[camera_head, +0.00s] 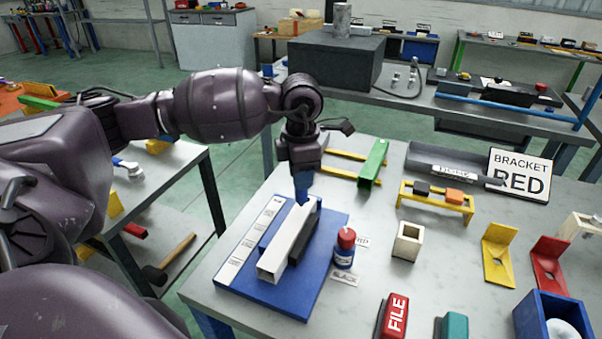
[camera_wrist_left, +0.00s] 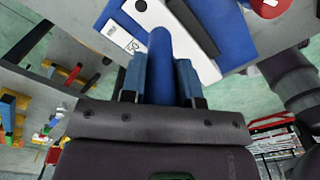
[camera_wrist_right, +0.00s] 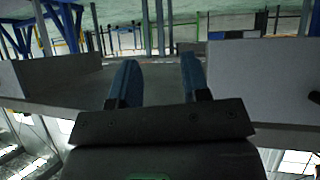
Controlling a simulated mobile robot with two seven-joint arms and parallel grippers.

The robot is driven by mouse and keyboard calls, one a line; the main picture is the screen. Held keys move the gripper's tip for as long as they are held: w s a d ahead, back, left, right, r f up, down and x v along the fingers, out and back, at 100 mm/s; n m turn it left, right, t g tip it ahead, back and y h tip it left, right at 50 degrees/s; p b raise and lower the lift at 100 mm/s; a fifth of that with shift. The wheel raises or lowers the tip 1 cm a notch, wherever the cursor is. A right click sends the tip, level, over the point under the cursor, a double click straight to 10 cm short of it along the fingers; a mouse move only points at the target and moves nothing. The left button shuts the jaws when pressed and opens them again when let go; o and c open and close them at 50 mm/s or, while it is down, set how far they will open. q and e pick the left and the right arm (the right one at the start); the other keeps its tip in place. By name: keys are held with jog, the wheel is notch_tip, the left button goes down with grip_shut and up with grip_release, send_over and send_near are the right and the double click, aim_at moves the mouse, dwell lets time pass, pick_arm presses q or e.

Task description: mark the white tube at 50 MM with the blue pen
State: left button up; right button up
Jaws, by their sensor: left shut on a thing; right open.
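The white square tube (camera_head: 284,252) lies on a blue board (camera_head: 300,300) on the table. A white strip with printed labels (camera_head: 247,249) runs along the board's left side. My left gripper (camera_head: 302,188) is over the tube's far end, fingers pointing down. In the left wrist view it is shut on the blue pen (camera_wrist_left: 160,62), whose tip is over or at the white tube (camera_wrist_left: 190,45). I cannot tell whether the tip touches. In the head view pen and blue fingers blend together. My right gripper (camera_wrist_right: 157,78) is open and empty, seen only in the right wrist view.
A black block (camera_head: 302,243) lies along the tube's right side. A blue bottle with a red cap (camera_head: 345,248) stands by the board's right edge. A green bar (camera_head: 373,163), a yellow stand (camera_head: 436,203) and a cream square piece (camera_head: 408,241) are farther right.

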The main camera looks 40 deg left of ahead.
pick_arm(q)
jog(key=shift+f+b, duration=0.35)
jog(key=shift+f, duration=0.35)
dwell(1.1)
jog(key=shift+r, duration=0.15)
dwell(0.4)
jog(key=shift+r+p, duration=1.85)
jog(key=shift+r, duration=2.1)
